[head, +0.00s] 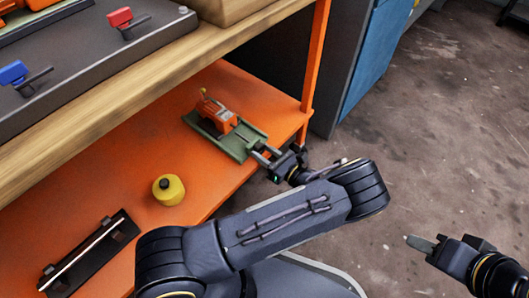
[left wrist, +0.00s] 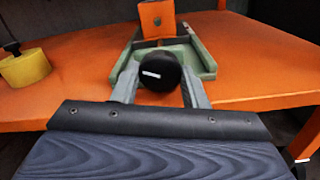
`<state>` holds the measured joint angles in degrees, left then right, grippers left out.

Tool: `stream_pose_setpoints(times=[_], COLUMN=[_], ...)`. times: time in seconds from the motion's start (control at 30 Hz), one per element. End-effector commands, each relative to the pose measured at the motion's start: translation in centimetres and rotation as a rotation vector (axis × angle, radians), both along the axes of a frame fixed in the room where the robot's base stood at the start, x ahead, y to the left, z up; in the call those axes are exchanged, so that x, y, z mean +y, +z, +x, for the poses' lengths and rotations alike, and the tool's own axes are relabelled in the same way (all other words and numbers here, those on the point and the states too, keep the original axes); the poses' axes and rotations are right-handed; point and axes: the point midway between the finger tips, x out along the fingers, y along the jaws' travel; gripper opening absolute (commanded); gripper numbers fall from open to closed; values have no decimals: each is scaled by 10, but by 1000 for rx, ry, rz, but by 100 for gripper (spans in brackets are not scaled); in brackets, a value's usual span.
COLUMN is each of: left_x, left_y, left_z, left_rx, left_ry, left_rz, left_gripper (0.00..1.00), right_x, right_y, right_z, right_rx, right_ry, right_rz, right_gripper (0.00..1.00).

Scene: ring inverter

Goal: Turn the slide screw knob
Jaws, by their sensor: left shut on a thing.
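The slide screw device has a green base (head: 198,124) with an orange block (head: 217,114) on it, and lies on the orange lower shelf. In the left wrist view the round black knob (left wrist: 160,72) with a small white mark stands at the near end of the green base (left wrist: 202,52). The orange block (left wrist: 157,18) is behind it. My left gripper (head: 262,155) reaches the device's near right end. Its fingers (left wrist: 160,88) are on both sides of the knob, shut on it. In the head view the knob is hard to make out. My right gripper (head: 420,243) hangs over the floor, away from the shelf; its opening is unclear.
A yellow round object (head: 168,190) and a dark tray-like tool (head: 90,255) lie on the orange shelf (head: 130,165). An orange post (head: 316,60) rises beyond the device. The wooden bench top (head: 150,85) overhangs the shelf. Floor (head: 450,120) is open at right.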

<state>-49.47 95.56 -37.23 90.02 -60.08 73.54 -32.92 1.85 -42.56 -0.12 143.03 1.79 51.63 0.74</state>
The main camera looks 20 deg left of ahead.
Motion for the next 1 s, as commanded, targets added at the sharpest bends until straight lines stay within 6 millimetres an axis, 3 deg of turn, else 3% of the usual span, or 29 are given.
stream_pose_setpoints(times=[0.7,1.0], left_x=[-1,-1], left_y=[0,-1], left_z=[0,1], left_rx=[-434,-539], left_ry=[0,-1], left_rz=[-158,-197], left_gripper=[17,17], right_x=[0,0], right_y=[2,2], right_z=[0,0], right_rx=[0,0], right_ry=[0,0], right_rz=[0,0], right_gripper=[36,36])
